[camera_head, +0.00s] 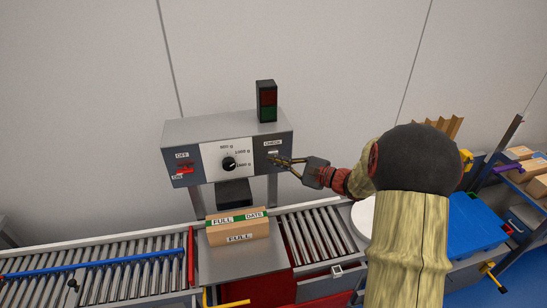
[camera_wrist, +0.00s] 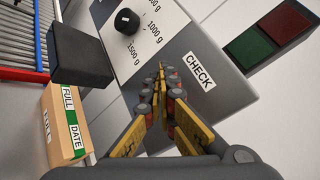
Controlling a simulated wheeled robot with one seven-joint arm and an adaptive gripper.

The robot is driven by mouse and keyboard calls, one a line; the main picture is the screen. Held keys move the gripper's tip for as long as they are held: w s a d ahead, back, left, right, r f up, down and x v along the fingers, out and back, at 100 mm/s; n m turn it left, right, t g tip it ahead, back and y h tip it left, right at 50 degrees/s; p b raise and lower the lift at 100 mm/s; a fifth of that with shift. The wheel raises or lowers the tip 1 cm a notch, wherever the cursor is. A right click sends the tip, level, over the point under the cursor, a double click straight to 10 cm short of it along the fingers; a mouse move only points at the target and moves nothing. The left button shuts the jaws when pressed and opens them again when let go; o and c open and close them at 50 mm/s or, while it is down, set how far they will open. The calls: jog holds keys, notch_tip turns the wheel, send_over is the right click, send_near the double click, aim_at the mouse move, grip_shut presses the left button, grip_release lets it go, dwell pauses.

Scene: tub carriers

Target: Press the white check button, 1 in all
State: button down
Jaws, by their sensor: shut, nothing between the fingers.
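The grey control box (camera_head: 183,142) stands above the conveyor. A CHECK label (camera_head: 272,142) is on the right of its front; the label also shows in the wrist view (camera_wrist: 199,71). The white check button (camera_head: 273,152) is a small pale spot just under the label, partly covered by my fingers; in the wrist view I cannot make it out behind them. My gripper (camera_head: 271,158) is shut and empty, its tips at the panel right by the button. In the wrist view my gripper (camera_wrist: 162,68) points at the panel beside the label. I cannot tell whether the tips touch the button.
A dial (camera_head: 229,164) and a red switch (camera_head: 184,170) are left on the panel. A red-green lamp (camera_head: 267,101) stands on top. A cardboard box (camera_head: 238,229) marked FULL sits below on the weighing plate (camera_head: 220,265), between conveyor rollers. A blue surface (camera_head: 475,228) is at right.

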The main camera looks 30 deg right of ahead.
jog(key=shift+w, duration=0.25)
jog(key=shift+s, duration=0.1)
dwell(0.4)
jog(key=shift+s+a+b, duration=0.2)
jog(key=shift+s+b, duration=0.1)
jog(key=shift+s, duration=0.45)
jog(key=s, duration=0.2)
jog(key=s+a, duration=0.1)
jog(key=s, duration=0.1)
jog(key=shift+s+a, duration=0.2)
jog(key=shift+s, duration=0.2)
dwell(0.6)
